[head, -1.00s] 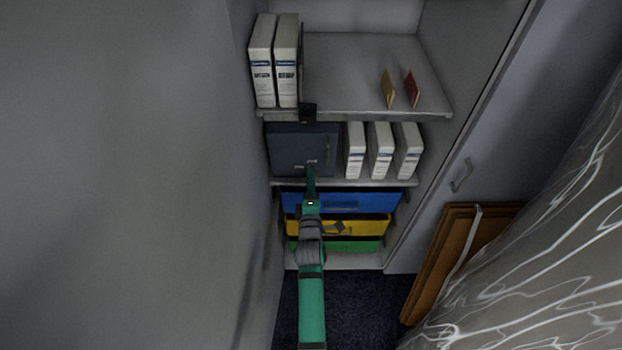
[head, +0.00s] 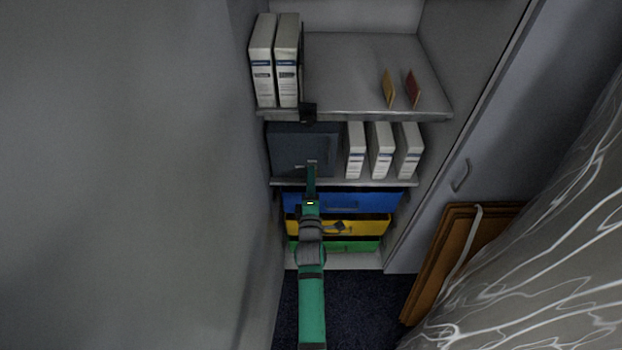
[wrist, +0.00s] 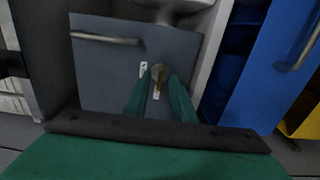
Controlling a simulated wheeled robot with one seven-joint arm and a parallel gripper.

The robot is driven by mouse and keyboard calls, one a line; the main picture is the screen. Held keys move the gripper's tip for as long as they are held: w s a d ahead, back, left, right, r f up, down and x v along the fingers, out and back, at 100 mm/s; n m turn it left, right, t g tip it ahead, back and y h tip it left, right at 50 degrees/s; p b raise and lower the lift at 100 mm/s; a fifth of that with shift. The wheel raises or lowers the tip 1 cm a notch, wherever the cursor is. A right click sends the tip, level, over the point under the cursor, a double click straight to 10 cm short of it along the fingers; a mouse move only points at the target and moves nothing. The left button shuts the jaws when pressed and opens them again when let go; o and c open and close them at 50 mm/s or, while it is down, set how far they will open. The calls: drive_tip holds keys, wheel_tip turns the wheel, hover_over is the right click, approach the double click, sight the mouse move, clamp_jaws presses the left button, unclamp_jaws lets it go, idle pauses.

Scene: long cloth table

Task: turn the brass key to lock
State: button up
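The brass key (wrist: 159,78) sits at the lock in the dark grey door of a box (wrist: 97,70), seen in the wrist view. The head view shows the same dark box (head: 287,145) on the middle shelf, its door closed. My gripper (wrist: 160,80) reaches the door, with one green finger on each side of the key. I cannot tell whether the fingers press on the key or leave a small gap. In the head view my gripper (head: 312,166) hides the key.
A bar handle (wrist: 107,39) is on the box door. White binders (head: 380,150) stand right of the box, and more binders (head: 274,60) stand on the shelf above. Blue (head: 370,201), yellow (head: 375,225) and green drawers lie below. A grey wall is close on the left.

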drive_tip(key=s, duration=1)
drive_tip(key=shift+s, duration=0.35)
drive_tip(key=s+f+m+g, duration=0.1)
drive_tip(key=s+f+m, duration=0.2)
drive_tip(key=s+m, duration=1.15)
drive_tip(key=s+r+m, duration=0.2)
drive_tip(key=s+r, duration=0.2)
drive_tip(key=s, duration=0.7)
drive_tip(key=s+r+m+g, duration=0.1)
drive_tip(key=s+r, duration=0.3)
drive_tip(key=s, duration=0.8)
drive_tip(key=shift+s+d+r+m+g, duration=0.15)
drive_tip(key=shift+s+d+m+g, duration=0.05)
drive_tip(key=shift+m+g, duration=0.15)
